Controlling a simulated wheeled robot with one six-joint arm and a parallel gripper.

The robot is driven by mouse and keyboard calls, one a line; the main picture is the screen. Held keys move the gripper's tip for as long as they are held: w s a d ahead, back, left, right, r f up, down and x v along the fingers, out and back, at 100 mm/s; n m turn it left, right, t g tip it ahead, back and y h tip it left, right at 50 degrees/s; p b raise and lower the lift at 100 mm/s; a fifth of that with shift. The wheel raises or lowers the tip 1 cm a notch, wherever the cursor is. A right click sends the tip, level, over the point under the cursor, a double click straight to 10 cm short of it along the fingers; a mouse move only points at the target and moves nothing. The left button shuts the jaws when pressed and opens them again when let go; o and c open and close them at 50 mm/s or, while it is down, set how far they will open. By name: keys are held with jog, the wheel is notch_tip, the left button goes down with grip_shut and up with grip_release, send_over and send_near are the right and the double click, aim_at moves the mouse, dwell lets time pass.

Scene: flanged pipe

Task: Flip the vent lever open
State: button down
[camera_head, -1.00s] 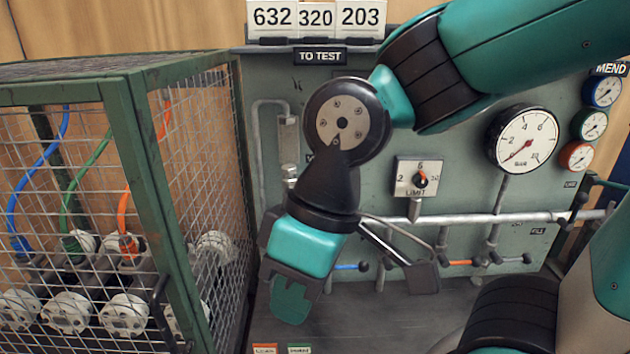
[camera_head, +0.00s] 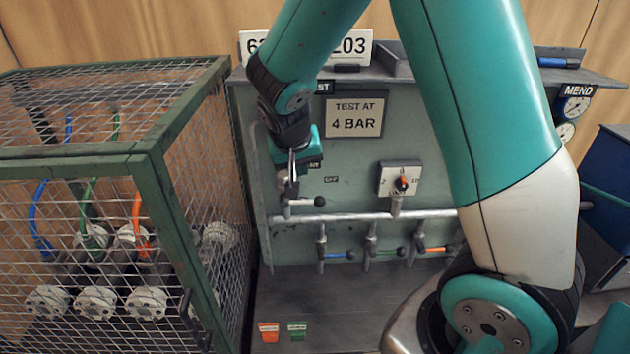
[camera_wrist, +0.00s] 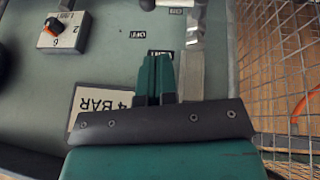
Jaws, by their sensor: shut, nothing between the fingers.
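The vent lever (camera_head: 303,202) is at the left end of the pipe on the grey-green panel. It lies about level, its black knob (camera_head: 319,201) pointing right. My gripper (camera_head: 291,172) hangs just above the lever's left end, close to the panel. Whether it touches the lever cannot be told. In the wrist view the green fingers (camera_wrist: 156,78) are together and empty. There the lever's knob (camera_wrist: 147,4) shows at the top edge, apart from the fingertips. Small labels, one reading OFF (camera_head: 331,180), sit on the panel beside the lever.
A wire cage (camera_head: 150,165) with hoses stands close on the left. The horizontal pipe (camera_head: 350,217) carries several valves with blue, green and orange handles below. A limit knob (camera_head: 400,183) sits to the right. The bench (camera_head: 340,300) is mostly clear, with two small tags.

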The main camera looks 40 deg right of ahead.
aim_at(316, 200)
jog(key=shift+d+f, duration=0.1)
jog(key=shift+f, duration=0.05)
jog(key=p+x, duration=0.1)
jog(key=x, duration=0.3)
jog(key=p+x, duration=0.2)
jog(key=x, duration=0.2)
jog(key=s+d+p+x, duration=0.1)
jog(key=p+x, duration=0.1)
jog(key=x, duration=0.3)
jog(key=shift+f, duration=0.2)
jog(key=shift+f, duration=0.1)
